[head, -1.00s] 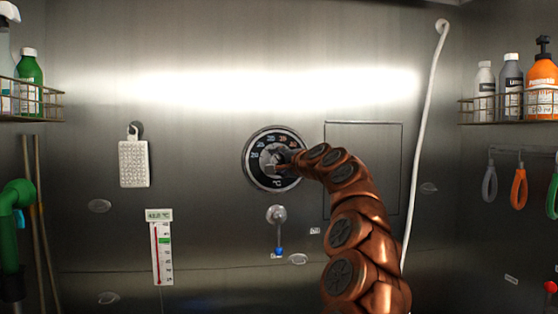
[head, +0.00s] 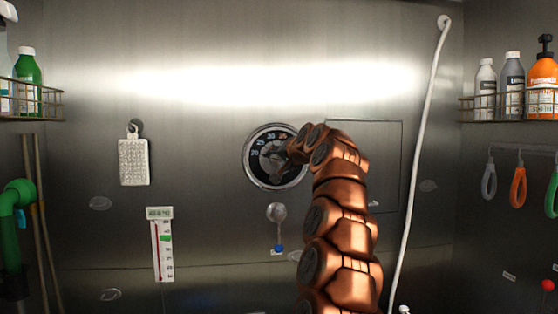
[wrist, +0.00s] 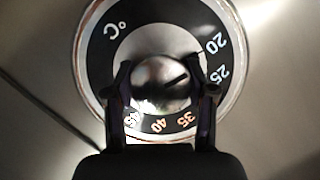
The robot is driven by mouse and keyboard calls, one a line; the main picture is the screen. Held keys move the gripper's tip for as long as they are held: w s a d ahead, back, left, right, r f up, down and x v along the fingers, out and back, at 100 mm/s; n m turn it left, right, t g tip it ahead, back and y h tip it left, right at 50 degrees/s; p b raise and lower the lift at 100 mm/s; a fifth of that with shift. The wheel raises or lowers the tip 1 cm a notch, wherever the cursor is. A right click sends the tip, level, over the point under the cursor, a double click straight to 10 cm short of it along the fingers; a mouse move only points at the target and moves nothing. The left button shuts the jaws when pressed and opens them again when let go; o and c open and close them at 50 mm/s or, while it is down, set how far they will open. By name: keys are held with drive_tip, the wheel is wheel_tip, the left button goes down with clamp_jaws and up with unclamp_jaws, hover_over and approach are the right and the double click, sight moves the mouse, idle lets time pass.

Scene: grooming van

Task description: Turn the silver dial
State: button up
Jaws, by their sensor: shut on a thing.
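The silver dial (wrist: 158,80) is a round metal knob with a dark pointer line, at the centre of a black temperature scale ring (head: 259,173) with white and orange numbers and a °C mark. The gauge is set in the steel wall, near the middle of the head view. My gripper (wrist: 160,88) has one finger on each side of the knob and is shut on it. In the wrist view the pointer line slants toward the 20 side of the scale. In the head view my wrist hides the right part of the gauge.
A small lever with a blue tip (head: 278,228) hangs below the gauge. A thermometer (head: 162,245) with a small display is at lower left, below a white brush pad (head: 133,162). A white hose (head: 426,130) hangs at right. Bottle racks (head: 480,108) flank the wall.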

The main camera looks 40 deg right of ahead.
drive_tip(key=shift+f, duration=0.15)
drive_tip(key=o, duration=1.2)
drive_tip(key=shift+s, duration=0.1)
drive_tip(key=shift+s+r, duration=0.2)
drive_tip(key=shift+r, duration=0.05)
drive_tip(key=shift+v, duration=5.7)
drive_tip(key=shift+a+f, duration=0.1)
drive_tip(key=shift+a, duration=0.05)
